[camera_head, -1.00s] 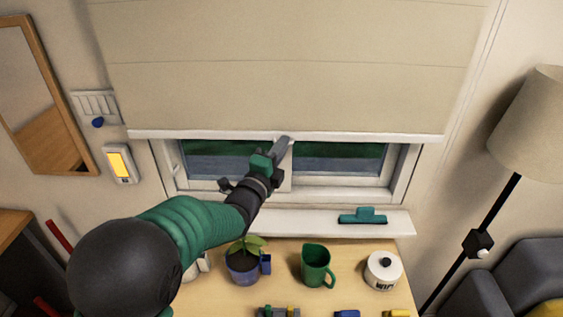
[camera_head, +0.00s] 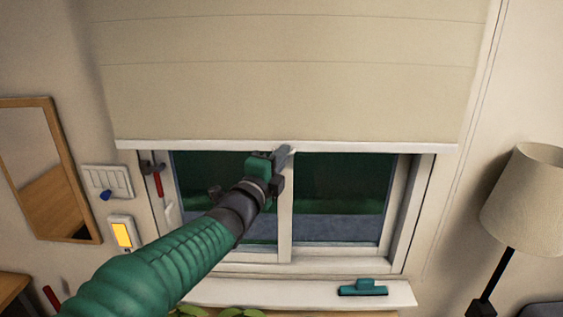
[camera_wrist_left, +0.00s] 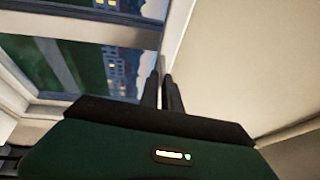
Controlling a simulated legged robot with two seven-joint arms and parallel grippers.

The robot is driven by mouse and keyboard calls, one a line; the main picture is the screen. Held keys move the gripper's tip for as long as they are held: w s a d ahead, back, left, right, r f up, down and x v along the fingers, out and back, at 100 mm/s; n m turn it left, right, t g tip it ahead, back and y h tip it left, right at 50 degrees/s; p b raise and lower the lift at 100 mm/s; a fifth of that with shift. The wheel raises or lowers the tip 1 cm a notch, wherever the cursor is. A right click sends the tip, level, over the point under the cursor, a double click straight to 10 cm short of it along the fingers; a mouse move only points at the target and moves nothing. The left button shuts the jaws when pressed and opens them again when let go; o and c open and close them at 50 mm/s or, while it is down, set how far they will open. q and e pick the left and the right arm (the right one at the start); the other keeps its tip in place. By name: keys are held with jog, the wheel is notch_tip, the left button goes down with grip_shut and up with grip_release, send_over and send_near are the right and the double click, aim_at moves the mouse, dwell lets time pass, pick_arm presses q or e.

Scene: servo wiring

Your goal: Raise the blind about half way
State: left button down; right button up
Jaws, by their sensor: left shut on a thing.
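The beige blind (camera_head: 270,85) hangs over the upper part of the window, with its white bottom rail (camera_head: 380,146) level across the frame. Glass shows below the rail. My left gripper (camera_head: 284,155) is at the middle of the rail, shut on it. In the left wrist view the two dark fingers (camera_wrist_left: 162,92) are close together at the edge of the pale blind (camera_wrist_left: 255,65); the exact grip point is hard to see there. My right gripper is in neither view.
A teal squeegee (camera_head: 363,288) lies on the white sill (camera_head: 310,291). A floor lamp (camera_head: 532,205) stands at the right. Plant leaves (camera_head: 240,313) show below the sill.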

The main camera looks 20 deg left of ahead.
pick_arm(q)
jog(key=c, duration=1.6)
grip_release()
jog(key=shift+d, duration=0.1)
jog(key=shift+o, duration=0.2)
jog(key=s+a+f+p, duration=0.2)
jog(key=s+p, duration=0.3)
jog(key=s, duration=1.1)
jog(key=shift+s+p, duration=0.3)
jog(key=shift+s, duration=0.05)
jog(key=shift+w+f, duration=0.1)
jog(key=shift+w, duration=0.05)
